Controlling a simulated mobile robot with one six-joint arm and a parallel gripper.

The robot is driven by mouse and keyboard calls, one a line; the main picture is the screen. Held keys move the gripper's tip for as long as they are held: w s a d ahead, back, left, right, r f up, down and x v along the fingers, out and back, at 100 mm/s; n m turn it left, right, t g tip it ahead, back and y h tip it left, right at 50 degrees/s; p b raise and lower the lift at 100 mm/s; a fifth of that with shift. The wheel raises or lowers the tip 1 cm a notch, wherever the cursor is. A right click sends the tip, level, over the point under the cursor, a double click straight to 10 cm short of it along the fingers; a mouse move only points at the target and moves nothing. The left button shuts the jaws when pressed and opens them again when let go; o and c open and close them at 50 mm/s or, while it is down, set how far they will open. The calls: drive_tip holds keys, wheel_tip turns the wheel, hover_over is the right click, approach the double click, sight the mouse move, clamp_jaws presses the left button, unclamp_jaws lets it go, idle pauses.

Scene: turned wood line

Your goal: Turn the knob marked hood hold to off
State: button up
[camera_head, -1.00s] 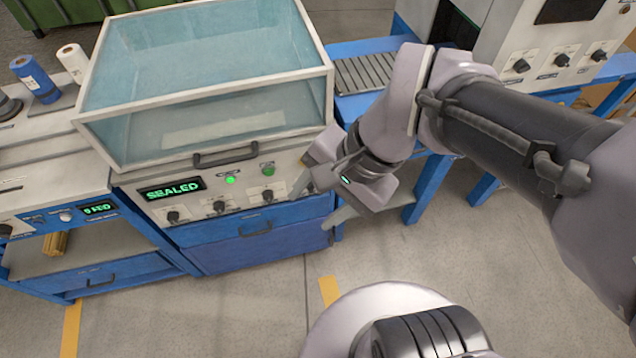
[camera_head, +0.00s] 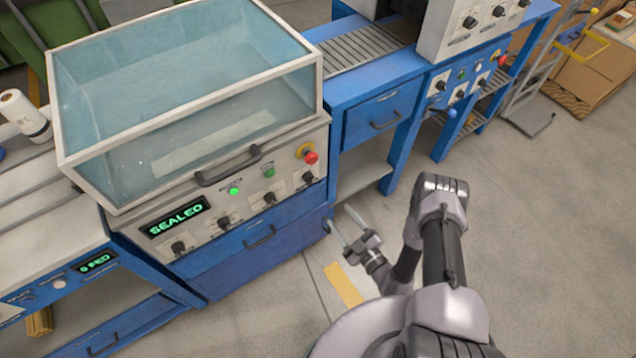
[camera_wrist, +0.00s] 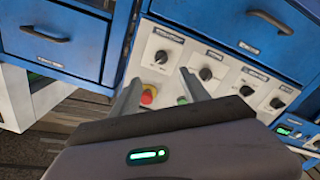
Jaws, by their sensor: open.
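The control panel (camera_head: 215,215) under the clear hood (camera_head: 190,100) shows a green SEALED display (camera_head: 180,217) and a row of several dark knobs. The knobs are a left one (camera_head: 180,248), a second (camera_head: 224,226), a third (camera_head: 269,198) and a right one (camera_head: 307,178). Their labels are too small to read, so I cannot tell which is hood hold. The hood is down. My gripper (camera_head: 339,214) is open and empty, apart from the panel, low and to its right. In the wrist view, inverted, the panel's knobs (camera_wrist: 205,73) lie beyond my open fingers (camera_wrist: 160,78).
A red emergency button (camera_head: 311,157) sits above the right knob, with a green button (camera_head: 269,171) and a lit green lamp (camera_head: 235,190) nearby. A hood handle (camera_head: 228,165) and a drawer handle (camera_head: 259,238) stick out. Floor in front is free.

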sight(309, 178)
drive_tip(key=b+x, duration=0.5)
drive_tip(key=x, duration=1.1)
drive_tip(key=shift+s, duration=0.15)
clamp_jaws()
